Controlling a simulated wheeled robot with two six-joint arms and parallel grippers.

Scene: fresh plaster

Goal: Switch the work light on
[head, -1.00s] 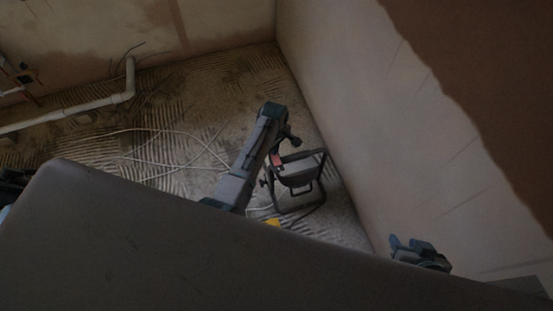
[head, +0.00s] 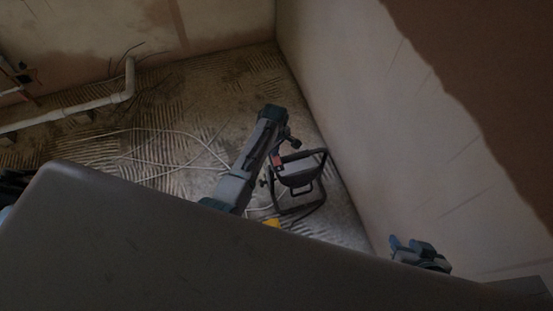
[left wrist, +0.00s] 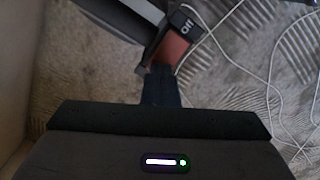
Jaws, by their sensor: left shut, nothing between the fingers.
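The work light (head: 301,178) stands on the floor near the right wall, in a black tubular frame. Its lamp gives no visible glow. A red switch (head: 278,160) sits at its upper left side. In the left wrist view the red switch (left wrist: 173,48) has a dark end marked "Off". My left gripper (head: 289,145) is shut and empty beside the switch. Its fingertips (left wrist: 161,72) are at the red part's near end; I cannot tell whether they touch it. Part of my right gripper (head: 418,252) shows at the lower right; its jaws are not clear.
A pale cable (head: 180,133) loops over the ridged floor left of the light. A white pipe (head: 75,110) runs along the left. The plastered wall (head: 345,130) stands close on the light's right. A yellow thing (head: 272,223) shows partly below the light.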

